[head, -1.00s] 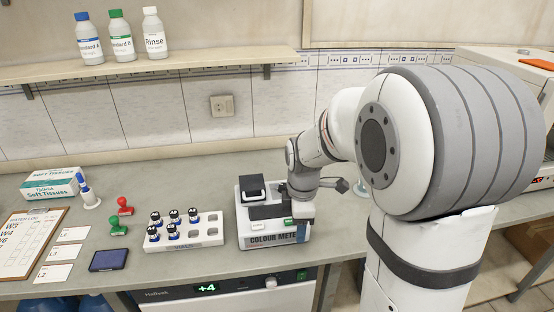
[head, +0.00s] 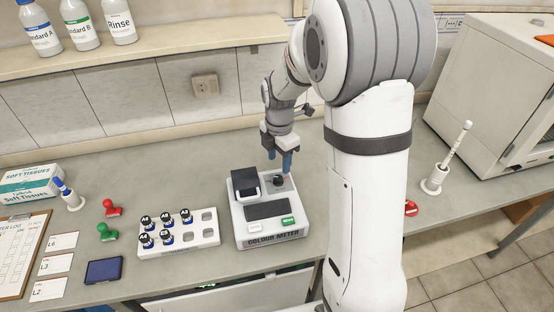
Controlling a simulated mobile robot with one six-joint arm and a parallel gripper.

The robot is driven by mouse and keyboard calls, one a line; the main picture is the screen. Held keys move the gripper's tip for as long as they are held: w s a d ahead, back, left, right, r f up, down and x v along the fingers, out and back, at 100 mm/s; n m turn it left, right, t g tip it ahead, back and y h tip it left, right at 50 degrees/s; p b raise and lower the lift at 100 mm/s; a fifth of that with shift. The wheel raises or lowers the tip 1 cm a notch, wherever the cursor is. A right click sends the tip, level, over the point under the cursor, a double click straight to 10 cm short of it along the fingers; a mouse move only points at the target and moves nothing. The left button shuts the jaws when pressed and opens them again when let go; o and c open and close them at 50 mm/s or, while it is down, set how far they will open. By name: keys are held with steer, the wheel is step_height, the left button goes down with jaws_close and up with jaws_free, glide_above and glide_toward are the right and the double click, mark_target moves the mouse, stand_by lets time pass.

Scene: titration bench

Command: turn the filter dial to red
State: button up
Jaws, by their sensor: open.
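The colour meter (head: 270,229) is a white box standing on the bench in the middle of the head view. A dark round dial (head: 279,181) shows at the back right of its top, to the right of a black raised lid (head: 244,181). Its setting is too small to read. My gripper (head: 280,162) is open and empty, with its blue fingertips pointing down just above and behind the dial. I cannot tell whether the fingertips touch anything, but they appear apart from the dial.
A white vial rack (head: 205,239) with several dark-capped vials stands left of the meter. Red (head: 111,209) and green (head: 107,232) stamps and a dark blue pad (head: 104,271) lie further left. A shelf (head: 150,48) with bottles runs behind. Bench right of the meter is partly hidden by my arm.

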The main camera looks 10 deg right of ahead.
mark_target(278, 177)
steer(key=shift+w+f, duration=0.15)
steer(key=shift+w, duration=0.2)
step_height(278, 177, down, 7)
steer(key=shift+f+p, duration=0.2)
steer(key=shift+p, duration=0.5)
steer(key=shift+c, duration=0.2)
steer(key=c, duration=0.9)
